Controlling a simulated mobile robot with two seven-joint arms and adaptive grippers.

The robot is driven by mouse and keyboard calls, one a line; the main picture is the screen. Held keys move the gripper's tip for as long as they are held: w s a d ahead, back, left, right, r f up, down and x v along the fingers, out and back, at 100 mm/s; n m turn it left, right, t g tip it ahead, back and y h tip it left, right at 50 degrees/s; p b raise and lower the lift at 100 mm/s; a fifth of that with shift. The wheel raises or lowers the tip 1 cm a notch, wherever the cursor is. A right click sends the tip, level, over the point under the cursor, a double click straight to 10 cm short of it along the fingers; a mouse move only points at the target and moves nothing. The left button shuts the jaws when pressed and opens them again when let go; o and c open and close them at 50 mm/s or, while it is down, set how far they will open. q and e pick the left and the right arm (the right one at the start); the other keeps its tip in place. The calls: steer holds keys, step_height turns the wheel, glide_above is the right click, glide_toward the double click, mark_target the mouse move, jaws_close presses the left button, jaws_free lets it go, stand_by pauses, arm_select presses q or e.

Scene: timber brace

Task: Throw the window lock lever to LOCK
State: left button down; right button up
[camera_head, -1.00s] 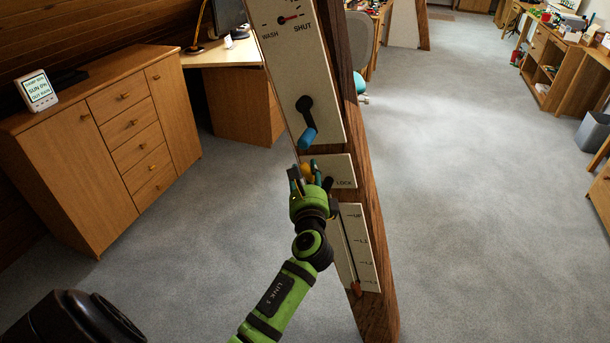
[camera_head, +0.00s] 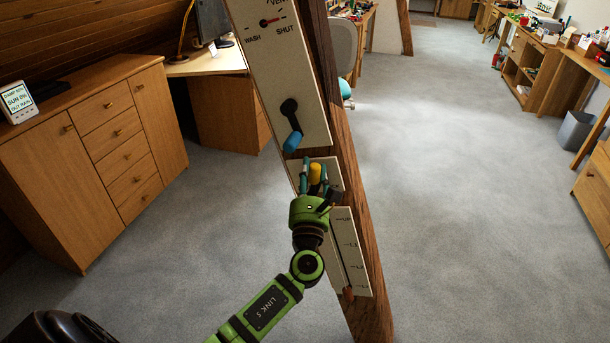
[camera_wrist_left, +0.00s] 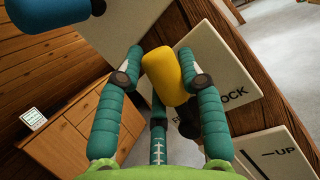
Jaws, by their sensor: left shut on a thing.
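The lock lever has a yellow grip (camera_head: 315,173), which also shows in the left wrist view (camera_wrist_left: 168,76). It sits on a small cream plate (camera_head: 333,170) on the timber brace (camera_head: 345,130). The lever's dark base is partly hidden behind the fingers. My right gripper is not in view.
Above is a plate with a WASH-SHUT dial and a blue-handled crank (camera_head: 292,141). Below is a slider plate (camera_head: 345,250) marked UP. A wooden cabinet (camera_head: 95,155) stands left.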

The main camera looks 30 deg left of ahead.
arm_select(q)
steer(key=shift+w+d+m+t+h, duration=0.1)
steer(key=shift+d+m+t+h, duration=0.2)
steer(key=shift+m, duration=0.45)
steer(key=shift+w+d+m+t+h, duration=0.1)
steer(key=shift+d+m+t+h, duration=0.15)
steer(key=shift+m, duration=0.45)
steer(key=shift+d+m+t+h, duration=0.25)
steer(key=shift+m+h, duration=0.1)
steer(key=shift+m, duration=0.4)
steer(key=c, duration=0.8)
jaws_free()
steer(key=shift+o, duration=0.2)
steer(key=v, duration=1.2)
steer(key=shift+a, duration=0.1)
